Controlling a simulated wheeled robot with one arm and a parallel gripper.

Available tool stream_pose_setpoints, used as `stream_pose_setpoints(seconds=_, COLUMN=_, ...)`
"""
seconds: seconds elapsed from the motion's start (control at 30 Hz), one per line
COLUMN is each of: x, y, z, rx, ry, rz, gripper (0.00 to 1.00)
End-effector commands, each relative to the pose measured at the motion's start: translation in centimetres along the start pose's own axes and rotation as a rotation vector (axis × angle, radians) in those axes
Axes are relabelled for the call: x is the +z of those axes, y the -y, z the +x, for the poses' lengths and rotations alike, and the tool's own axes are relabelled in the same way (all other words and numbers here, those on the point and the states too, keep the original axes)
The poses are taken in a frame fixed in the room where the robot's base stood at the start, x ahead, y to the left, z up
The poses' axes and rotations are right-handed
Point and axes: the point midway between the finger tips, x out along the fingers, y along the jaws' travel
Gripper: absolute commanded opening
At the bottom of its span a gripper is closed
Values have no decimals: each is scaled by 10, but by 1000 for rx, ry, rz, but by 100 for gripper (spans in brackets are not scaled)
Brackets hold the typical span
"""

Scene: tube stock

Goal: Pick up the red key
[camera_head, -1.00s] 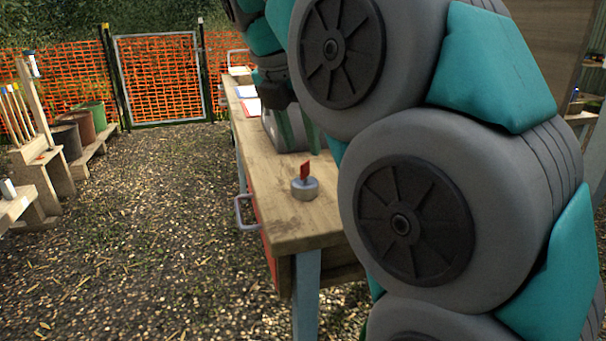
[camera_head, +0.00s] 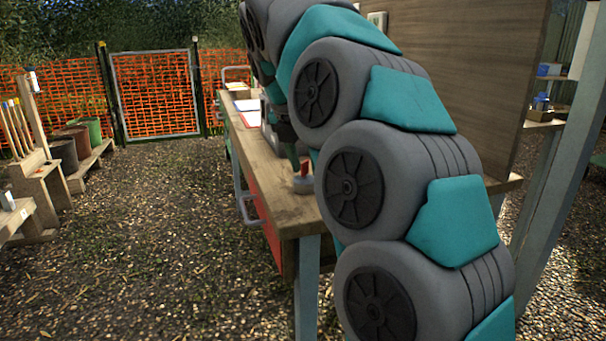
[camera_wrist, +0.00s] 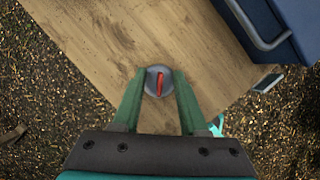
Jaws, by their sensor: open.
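The red key (camera_wrist: 160,84) stands in a round grey base (camera_wrist: 151,88) on the wooden workbench. In the wrist view it lies between the tips of my gripper (camera_wrist: 158,88), whose two green fingers are spread on either side of the base. I cannot tell from this view how far the tips are above it. In the head view the red key (camera_head: 305,168) and its base (camera_head: 303,184) are near the bench's front end, partly hidden by my arm. My gripper (camera_head: 298,160) is close beside and above the key, open and empty.
The wooden bench top (camera_head: 290,212) has bare room around the base. A blue box with a grey handle (camera_wrist: 265,30) is at the upper right of the wrist view. A tall wooden panel (camera_head: 470,70) rises behind my arm. Papers (camera_head: 248,106) lie at the bench's far end.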

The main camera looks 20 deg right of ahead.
Motion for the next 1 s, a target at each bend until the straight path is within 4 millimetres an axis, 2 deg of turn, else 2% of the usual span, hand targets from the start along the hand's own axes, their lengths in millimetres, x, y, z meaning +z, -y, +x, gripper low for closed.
stream_pose_setpoints(seconds=0.07, x=0, y=0, z=0, rx=0, ry=0, rz=0, gripper=41)
stream_pose_setpoints(seconds=0.43, x=-1, y=0, z=0, rx=0, ry=-1, rz=-1, gripper=0)
stream_pose_setpoints(seconds=1.0, x=-1, y=0, z=0, rx=0, ry=-1, rz=-1, gripper=0)
